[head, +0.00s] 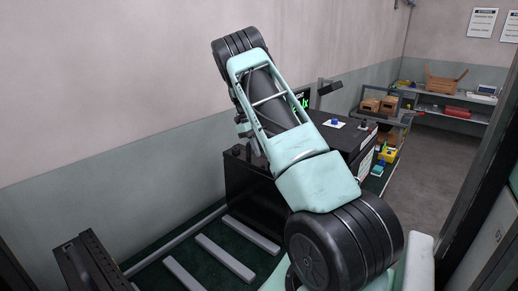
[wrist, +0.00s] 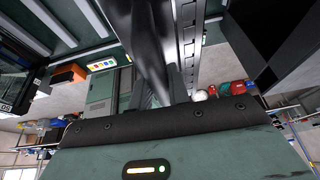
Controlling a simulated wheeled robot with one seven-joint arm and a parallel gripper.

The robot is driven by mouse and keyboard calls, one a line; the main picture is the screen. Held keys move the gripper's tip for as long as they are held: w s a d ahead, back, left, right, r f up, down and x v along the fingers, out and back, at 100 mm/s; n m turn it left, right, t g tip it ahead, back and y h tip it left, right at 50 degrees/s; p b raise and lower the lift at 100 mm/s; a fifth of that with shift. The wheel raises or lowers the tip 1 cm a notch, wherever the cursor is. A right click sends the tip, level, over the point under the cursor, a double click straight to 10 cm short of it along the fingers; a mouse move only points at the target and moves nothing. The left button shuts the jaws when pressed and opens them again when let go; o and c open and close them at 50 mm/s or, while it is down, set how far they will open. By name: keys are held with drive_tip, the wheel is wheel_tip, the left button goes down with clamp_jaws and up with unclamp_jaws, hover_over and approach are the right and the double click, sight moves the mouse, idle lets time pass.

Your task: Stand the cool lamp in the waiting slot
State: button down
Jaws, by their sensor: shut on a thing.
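In the wrist view my gripper (wrist: 162,92) reaches up from its teal and black body at the bottom. It is shut on a dark, glossy thing (wrist: 150,40) that extends toward the top of the picture. Its full shape is hidden, and I cannot tell from it alone whether this is the cool lamp. In the head view my arm crosses the middle, and my gripper cannot be made out there. I cannot pick out the waiting slot in either view.
A black cabinet (head: 250,190) stands behind my arm, with small blue-topped items (head: 335,122) on top. Pale bars (head: 225,257) lie on the dark green floor area. A shelf (head: 450,97) with boxes stands at the back right. Grey floor (head: 435,150) is clear before it.

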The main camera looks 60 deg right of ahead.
sight(261, 161)
drive_tip(key=shift+d+f+b, duration=0.2)
drive_tip(key=shift+f+b, duration=0.7)
drive_tip(key=shift+f, duration=0.8)
idle(2.1)
drive_tip(key=c, duration=1.3)
unclamp_jaws()
drive_tip(key=shift+o, duration=0.2)
drive_tip(key=shift+a+f, duration=0.15)
drive_tip(key=shift+f, duration=0.1)
drive_tip(key=b+v, duration=0.2)
drive_tip(key=v, duration=1.5)
drive_tip(key=shift+r, duration=0.4)
